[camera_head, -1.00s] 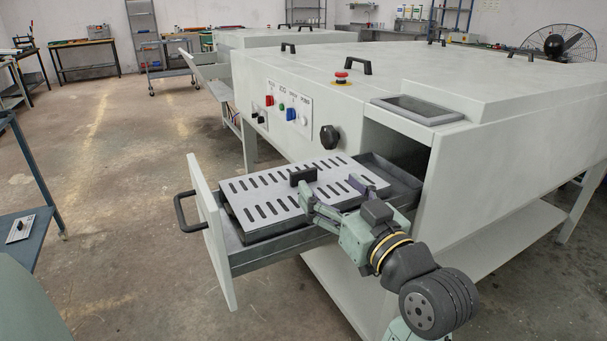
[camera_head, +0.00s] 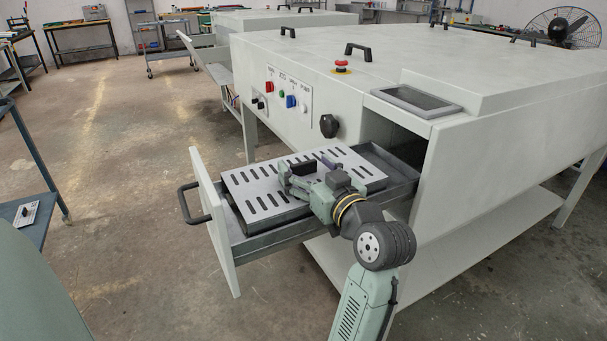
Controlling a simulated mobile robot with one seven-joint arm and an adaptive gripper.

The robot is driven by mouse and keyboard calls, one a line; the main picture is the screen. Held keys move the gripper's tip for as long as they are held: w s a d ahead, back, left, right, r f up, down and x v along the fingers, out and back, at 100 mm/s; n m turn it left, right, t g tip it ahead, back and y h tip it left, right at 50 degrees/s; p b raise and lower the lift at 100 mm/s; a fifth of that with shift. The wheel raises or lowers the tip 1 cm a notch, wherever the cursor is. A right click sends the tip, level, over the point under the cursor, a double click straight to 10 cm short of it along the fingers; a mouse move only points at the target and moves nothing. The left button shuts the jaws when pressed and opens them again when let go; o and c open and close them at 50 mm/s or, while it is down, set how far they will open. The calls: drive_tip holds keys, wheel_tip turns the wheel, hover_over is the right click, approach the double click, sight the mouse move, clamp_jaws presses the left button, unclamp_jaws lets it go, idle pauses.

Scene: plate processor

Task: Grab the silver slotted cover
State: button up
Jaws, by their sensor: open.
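The silver slotted cover (camera_head: 250,186) lies flat on a dark grey tray in the pulled-out drawer (camera_head: 262,244), with rows of dark slots on its top. A black block-like handle (camera_head: 303,168) seems to stand on the cover, partly hidden by my gripper. My gripper (camera_head: 305,166) is open low over the cover's middle, its fingers spread on either side of this handle. I cannot tell whether the fingers touch it. My gripper and wrist hide the cover's near middle edge.
The drawer's pale front panel (camera_head: 214,216) with its dark pull handle (camera_head: 190,202) stands at left. The white machine (camera_head: 330,85) rises behind, with a black knob (camera_head: 329,126) above the drawer. A blue-grey table (camera_head: 36,226) is at far left; open floor lies between.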

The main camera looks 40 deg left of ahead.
drive_tip(key=shift+w+a, duration=0.1)
drive_tip(key=shift+a, duration=0.05)
drive_tip(key=c, duration=1.6)
